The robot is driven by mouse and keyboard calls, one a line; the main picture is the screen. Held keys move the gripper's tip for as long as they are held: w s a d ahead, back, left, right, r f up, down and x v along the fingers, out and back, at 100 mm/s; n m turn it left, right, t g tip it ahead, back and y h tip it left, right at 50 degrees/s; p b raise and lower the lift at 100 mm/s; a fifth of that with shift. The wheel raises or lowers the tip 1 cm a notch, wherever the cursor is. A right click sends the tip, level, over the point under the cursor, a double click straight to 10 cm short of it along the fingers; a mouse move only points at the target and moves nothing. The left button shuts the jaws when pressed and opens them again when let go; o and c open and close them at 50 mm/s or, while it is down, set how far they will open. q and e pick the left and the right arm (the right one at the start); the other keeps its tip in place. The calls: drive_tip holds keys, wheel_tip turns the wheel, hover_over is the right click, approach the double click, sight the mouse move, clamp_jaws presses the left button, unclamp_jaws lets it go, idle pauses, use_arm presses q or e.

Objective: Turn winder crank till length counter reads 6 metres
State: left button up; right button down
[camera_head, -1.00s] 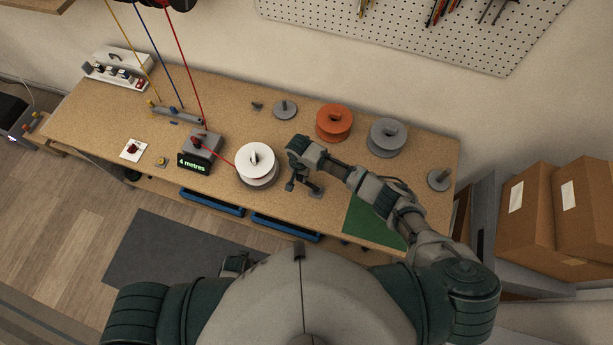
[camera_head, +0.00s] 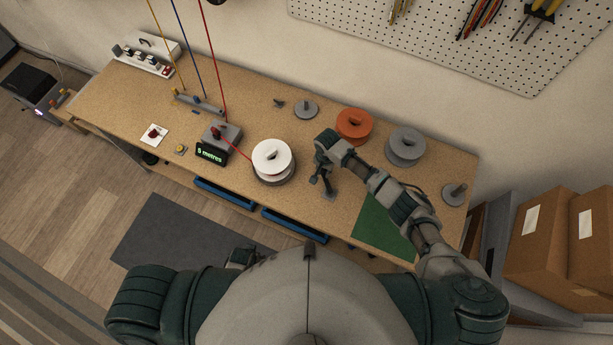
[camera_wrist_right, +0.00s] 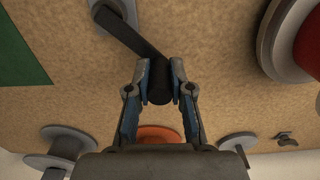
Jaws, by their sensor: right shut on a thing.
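The length counter (camera_head: 212,153) on the bench shows "5 metres" in green. A red wire runs from it to the white spool (camera_head: 273,157) on the winder. The winder crank stands just right of the spool, with its dark arm (camera_wrist_right: 133,35) clear in the right wrist view. My right gripper (camera_head: 322,160) is shut on the crank's dark handle (camera_wrist_right: 159,82), which sits between both fingertips in the right wrist view (camera_wrist_right: 159,85). My left gripper (camera_head: 240,258) is low by my body, in front of the bench; its fingers are too small to read.
An orange spool (camera_head: 354,125) and a grey spool (camera_head: 405,145) stand behind my right arm. Empty spindles stand at the back (camera_head: 306,109) and right (camera_head: 455,193). A green mat (camera_head: 380,228) lies at the bench's front right. Blue trays (camera_head: 225,193) hang under the front edge.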

drive_tip(key=shift+w+d, duration=0.1)
drive_tip(key=shift+d, duration=0.05)
drive_tip(key=shift+w+d+p, duration=0.2)
drive_tip(key=shift+d+p, duration=0.3)
drive_tip(key=shift+d, duration=0.7)
drive_tip(key=shift+s+d+p, duration=0.2)
drive_tip(key=shift+d+p, duration=0.65)
drive_tip(key=shift+d, duration=0.1)
drive_tip(key=shift+s+d+p, duration=0.3)
drive_tip(key=shift+d+p, duration=0.2)
drive_tip(key=shift+p, duration=0.05)
drive_tip(key=shift+s+d+p, duration=0.25)
drive_tip(key=shift+d+p, duration=0.2)
drive_tip(key=shift+p, duration=0.05)
